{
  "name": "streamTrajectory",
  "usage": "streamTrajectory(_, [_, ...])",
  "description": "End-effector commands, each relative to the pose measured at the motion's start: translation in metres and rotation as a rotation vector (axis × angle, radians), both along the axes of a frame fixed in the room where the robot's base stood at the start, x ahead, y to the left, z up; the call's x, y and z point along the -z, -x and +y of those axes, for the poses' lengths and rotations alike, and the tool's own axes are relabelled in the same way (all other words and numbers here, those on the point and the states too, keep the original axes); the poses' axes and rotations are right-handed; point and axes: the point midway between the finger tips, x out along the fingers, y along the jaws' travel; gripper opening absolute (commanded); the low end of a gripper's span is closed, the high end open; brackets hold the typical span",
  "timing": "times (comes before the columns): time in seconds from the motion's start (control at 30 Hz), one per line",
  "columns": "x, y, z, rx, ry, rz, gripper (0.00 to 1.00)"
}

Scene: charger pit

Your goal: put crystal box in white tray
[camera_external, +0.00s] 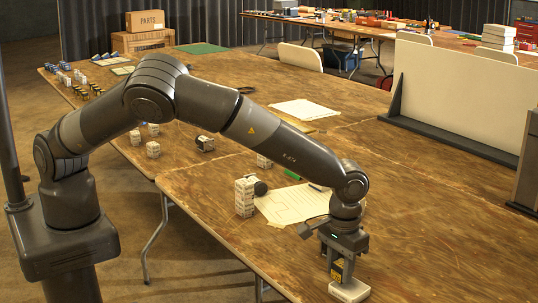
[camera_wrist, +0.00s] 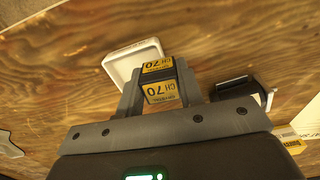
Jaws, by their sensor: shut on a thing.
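The crystal box (camera_wrist: 160,92) is a small dark box with yellow labels reading "CH 70". In the wrist view it sits between the two fingers of my gripper (camera_wrist: 158,80), which is shut on it. The white tray (camera_wrist: 135,60) is a shallow square dish just beyond the box, partly hidden by the box and the left finger. In the external view my gripper (camera_external: 341,268) points down at the table's near right, with the crystal box (camera_external: 337,271) just above the white tray (camera_external: 349,291). I cannot tell whether the box touches the tray.
White stacked boxes (camera_external: 244,198), a dark round item (camera_external: 260,187) and paper sheets (camera_external: 295,205) lie left of my gripper. A dark item (camera_wrist: 238,89) shows right of the fingers in the wrist view. A pale upright panel (camera_external: 460,95) stands behind. The right tabletop is clear.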

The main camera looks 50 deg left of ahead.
Motion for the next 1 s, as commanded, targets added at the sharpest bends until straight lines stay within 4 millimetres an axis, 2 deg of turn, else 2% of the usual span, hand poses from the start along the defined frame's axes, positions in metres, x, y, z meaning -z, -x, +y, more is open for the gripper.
streamTrajectory(0.37, [0.004,-0.0003,-0.0001,0.0,0.001,-0.001,0.12])
streamTrajectory(0.4, [0.0038,-0.0003,-0.0003,0.0,0.001,-0.001,0.36])
streamTrajectory(0.63, [0.0036,-0.0001,-0.0003,0.0,0.001,-0.001,0.55])
streamTrajectory(0.87, [0.0032,-0.0001,-0.0004,0.0,0.001,-0.001,0.56])
streamTrajectory(1.0, [-0.0056,-0.0002,-0.0009,0.0,0.004,-0.002,0.56])
